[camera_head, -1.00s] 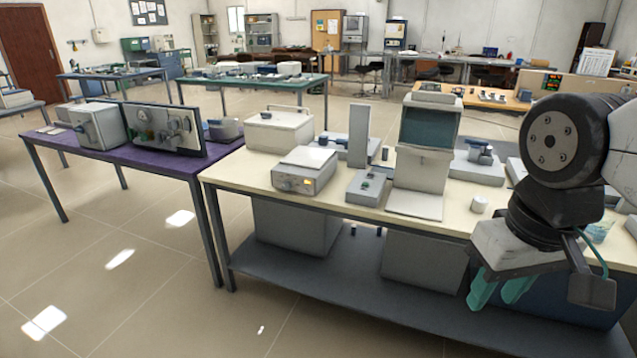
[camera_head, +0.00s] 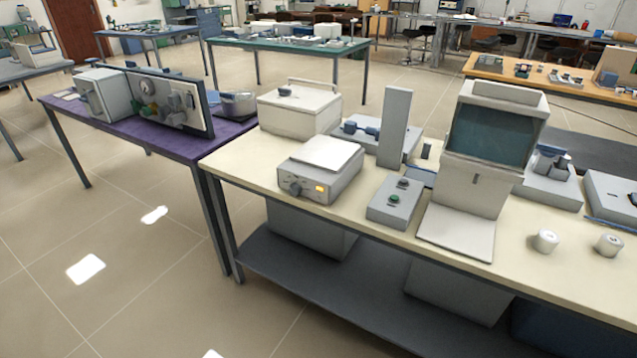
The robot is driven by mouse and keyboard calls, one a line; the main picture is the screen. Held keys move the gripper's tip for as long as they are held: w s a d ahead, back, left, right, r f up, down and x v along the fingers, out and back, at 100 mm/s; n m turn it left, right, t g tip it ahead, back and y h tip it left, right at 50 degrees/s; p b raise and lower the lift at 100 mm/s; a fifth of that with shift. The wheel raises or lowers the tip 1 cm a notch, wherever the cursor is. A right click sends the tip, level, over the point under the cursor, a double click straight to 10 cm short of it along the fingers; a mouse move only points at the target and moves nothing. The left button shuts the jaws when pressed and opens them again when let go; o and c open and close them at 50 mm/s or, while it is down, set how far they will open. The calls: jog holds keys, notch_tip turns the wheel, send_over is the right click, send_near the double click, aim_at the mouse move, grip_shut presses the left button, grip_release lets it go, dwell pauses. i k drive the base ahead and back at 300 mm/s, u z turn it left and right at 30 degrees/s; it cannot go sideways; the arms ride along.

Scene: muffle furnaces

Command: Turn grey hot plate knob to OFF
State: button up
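The grey hot plate (camera_head: 332,158) stands at the near left part of the cream-topped table. It is a light grey box with a flat pale top plate. Its dark grey knob (camera_head: 296,188) sits on the left of the front face, beside a lit orange indicator (camera_head: 320,188). The knob's pointer direction is too small to read. My gripper is not in view.
A lidded box (camera_head: 298,108) stands behind. Floor in front is clear.

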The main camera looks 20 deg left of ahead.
aim_at(295, 189)
jog(key=u, duration=0.1)
jog(key=i, duration=0.65)
jog(key=u, duration=0.9)
jog(key=i, duration=0.55)
jog(key=u, duration=0.5)
